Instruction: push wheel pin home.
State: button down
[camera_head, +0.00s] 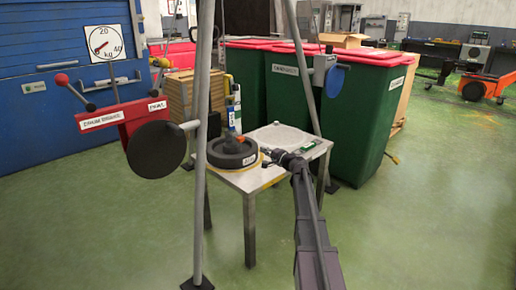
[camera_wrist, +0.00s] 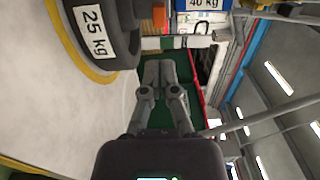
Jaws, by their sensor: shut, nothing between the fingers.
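My gripper (camera_head: 270,154) is over the small metal table, just right of a black round weight. In the wrist view its two fingers (camera_wrist: 159,66) are together, with nothing between them. The black weight (camera_head: 232,152) lies on the table inside a yellow ring. In the wrist view its label (camera_wrist: 93,31) reads 25 kg, and it is apart from the fingers, up and left. I cannot make out a wheel pin in either view.
The table (camera_head: 244,183) also bears a pale round plate (camera_head: 281,137). Green bins (camera_head: 352,130) stand behind the table. Green floor is open at right.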

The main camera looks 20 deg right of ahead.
jog(key=shift+v, duration=0.85)
jog(key=s+a+f+n+g+p, duration=0.1)
jog(key=a, duration=0.3)
jog(key=s+a+n+g+y, duration=0.1)
jog(key=s+a+n+g, duration=0.1)
jog(key=a, duration=0.3)
jog(key=s+a+f+n+g+y+p, duration=0.1)
jog(key=s+a+n, duration=0.1)
jog(key=a, duration=0.2)
jog(key=shift+s+a+f+g+p, duration=0.1)
jog(key=shift+a+f+g+p, duration=0.25)
jog(key=shift+g, duration=0.05)
jog(key=s+a+f+n+g+p, duration=0.3)
jog(key=s+a+f+n+g, duration=0.15)
jog(key=s+a, duration=0.55)
jog(key=s+a+n+g+h+p, duration=0.2)
jog(key=s+a+g+h+p, duration=0.15)
jog(key=s, duration=0.65)
jog(key=s+a+n+g+h+p, duration=0.25)
jog(key=s+g+h, duration=0.2)
jog(key=s, duration=0.55)
notch_tip(320, 180, up, 37)
jog(key=p, duration=3.6)
jog(key=shift+d, duration=0.25)
